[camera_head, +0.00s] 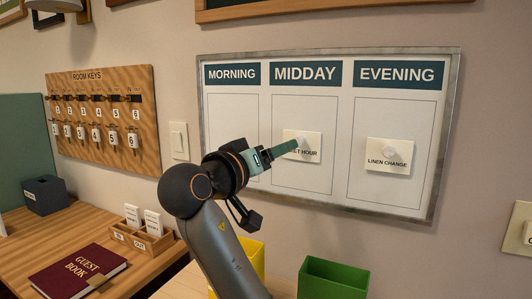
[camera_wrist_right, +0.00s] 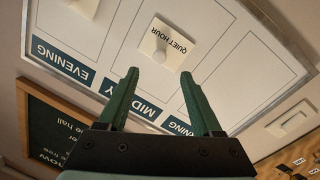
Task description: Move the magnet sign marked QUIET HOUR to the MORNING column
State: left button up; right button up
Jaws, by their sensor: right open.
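The white QUIET HOUR magnet sign (camera_head: 312,143) is on the board in the MIDDAY column (camera_head: 304,104), partly covered by my right gripper (camera_head: 295,145). In the right wrist view the sign (camera_wrist_right: 171,38) appears upside down with a pale round knob (camera_wrist_right: 159,56). My right gripper (camera_wrist_right: 159,75) is open there, its green fingertips spread to either side just short of the knob, with nothing between them. The MORNING column (camera_head: 232,115) at the left of the board shows no sign in its visible part. My left gripper is not in view.
A LINEN CHANGE sign (camera_head: 387,157) is in the EVENING column (camera_head: 388,112). A light switch (camera_head: 179,140) and key rack (camera_head: 104,120) are left of the board. Below are yellow (camera_head: 251,257) and green (camera_head: 333,279) bins, a card holder (camera_head: 142,238) and a guest book (camera_head: 78,272).

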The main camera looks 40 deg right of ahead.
aim_at(309, 149)
jog(key=p+x, duration=0.1)
jog(key=x, duration=0.8)
jog(key=shift+a+f, duration=0.1)
jog(key=shift+c, duration=0.3)
grip_shut()
dwell(0.5)
dwell(1.1)
